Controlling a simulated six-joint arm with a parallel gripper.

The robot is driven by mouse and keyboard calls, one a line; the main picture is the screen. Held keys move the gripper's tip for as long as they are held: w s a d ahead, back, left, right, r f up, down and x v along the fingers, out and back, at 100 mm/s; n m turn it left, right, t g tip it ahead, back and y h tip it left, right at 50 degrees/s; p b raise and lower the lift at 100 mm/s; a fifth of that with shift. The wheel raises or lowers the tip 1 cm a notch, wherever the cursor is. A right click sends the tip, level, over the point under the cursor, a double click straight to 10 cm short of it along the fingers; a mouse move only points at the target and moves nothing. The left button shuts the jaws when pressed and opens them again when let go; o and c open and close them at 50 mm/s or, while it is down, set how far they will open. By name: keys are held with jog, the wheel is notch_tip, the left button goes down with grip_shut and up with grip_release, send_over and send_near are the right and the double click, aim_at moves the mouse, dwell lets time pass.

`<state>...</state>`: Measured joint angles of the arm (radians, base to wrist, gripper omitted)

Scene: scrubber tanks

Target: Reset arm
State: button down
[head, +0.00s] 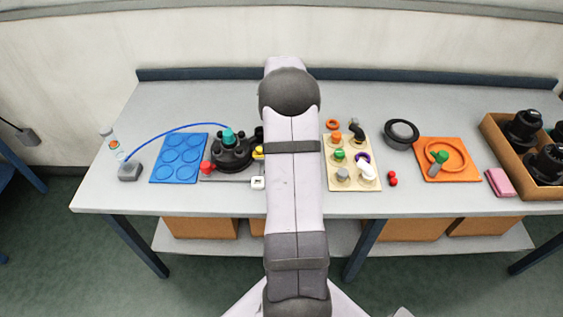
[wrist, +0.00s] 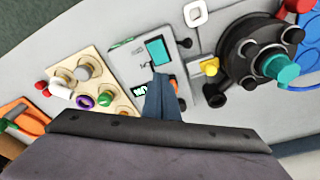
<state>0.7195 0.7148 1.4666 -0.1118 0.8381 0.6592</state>
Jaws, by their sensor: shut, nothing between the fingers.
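My arm stands upright in the middle of the head view and hides the middle of the table and my gripper. In the wrist view my gripper (wrist: 158,85) is shut and holds nothing.
The black tank head (head: 234,155) with a teal knob and blue hose is left of my arm, beside a blue mat (head: 163,177). Right are a cream peg board (head: 332,184), a black ring (head: 388,136), an orange tray (head: 424,175) and a crate (head: 500,146). Grey table is clear at back right.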

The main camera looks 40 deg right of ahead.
jog(key=s+a+f+n, duration=0.2)
jog(key=s+a+f+n+g+y, duration=0.1)
jog(key=s+a+f+n, duration=0.1)
jog(key=s+a, duration=0.1)
jog(key=s+a+f+n+y, duration=0.1)
jog(key=s+a+f, duration=0.1)
jog(key=a, duration=0.1)
jog(key=shift+s+a+f+n+g, duration=0.1)
jog(key=shift+s+f+n+g, duration=0.1)
jog(key=shift+s+n+g, duration=0.15)
jog(key=s+a+r+n, duration=0.3)
jog(key=s+a, duration=0.3)
jog(key=a, duration=0.5)
jog(key=s+a+r+n, duration=0.25)
jog(key=s+a, duration=0.25)
jog(key=a, duration=0.5)
jog(key=w+a+r+n+t, duration=0.1)
jog(key=w+a+r+n, duration=0.2)
jog(key=a, duration=0.3)
jog(key=shift+a+r+n, duration=0.35)
jog(key=shift+r+n, duration=0.05)
jog(key=shift+r, duration=0.3)
